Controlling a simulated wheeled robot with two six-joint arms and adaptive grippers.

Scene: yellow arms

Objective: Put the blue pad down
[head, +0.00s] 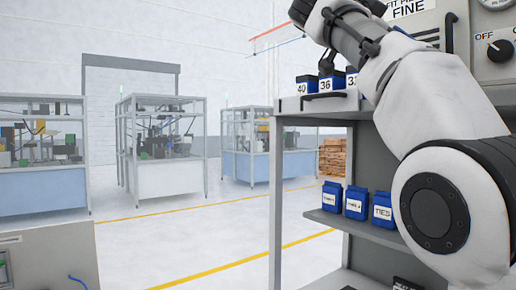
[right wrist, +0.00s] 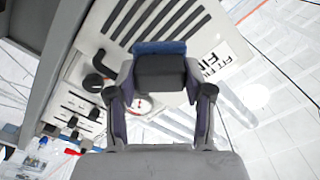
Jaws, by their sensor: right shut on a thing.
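My right gripper (right wrist: 160,68) is shut on the blue pad (right wrist: 160,47) in the right wrist view. A dark grey block sits between the fingers, with the pad's blue edge showing beyond it. In that view the pad appears in front of a pale panel; I cannot tell whether it touches anything. In the head view my right arm crosses the right side, and its gripper is not visible there. Similar blue blocks with dark tops, marked 40 (head: 306,85) and 36 (head: 331,82), stand on the upper shelf (head: 300,104). My left gripper is not in view.
A grey machine panel with a FINE label (head: 408,10) and an OFF knob (head: 500,50) rises behind my arm. Several blue labelled containers (head: 356,204) stand on the lower shelf (head: 330,217). Glazed work cells (head: 160,150) stand farther left, with open floor before them.

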